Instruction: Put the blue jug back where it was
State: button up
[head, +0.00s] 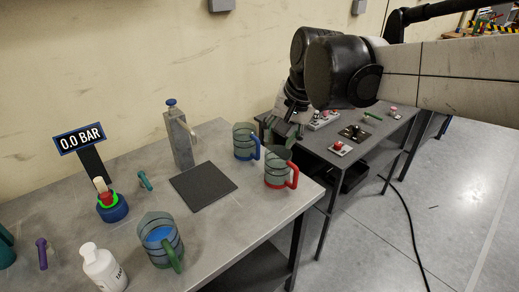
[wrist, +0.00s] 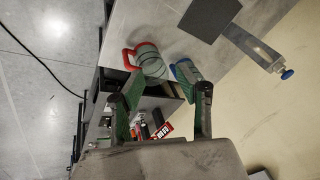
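The blue jug (head: 245,143), a clear ribbed jug with a blue handle and rim, stands upright on the grey table near its back right end. It also shows in the wrist view (wrist: 186,72), beyond one fingertip. My gripper (head: 284,130) is just right of the blue jug and above and behind the red-handled jug (head: 278,170) in the head view. In the wrist view my gripper (wrist: 163,80) has its two green fingers wide apart, with no jug held between them. Whether a finger touches the blue jug cannot be told.
A dark square mat (head: 203,187) lies bare left of the jugs. A green-handled jug with blue liquid (head: 161,242), a white bottle (head: 103,268), a tall grey flask (head: 179,138) and a pressure display (head: 80,138) are on the table. A second bench (head: 340,135) stands behind at right.

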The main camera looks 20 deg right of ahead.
jog(key=s+f+n+t+h, duration=0.1)
jog(key=s+f+n, duration=0.4)
jog(key=s, duration=1)
jog(key=shift+a+f+n+t, duration=0.35)
jog(key=shift+f+t, duration=0.2)
jog(key=shift+t, duration=0.35)
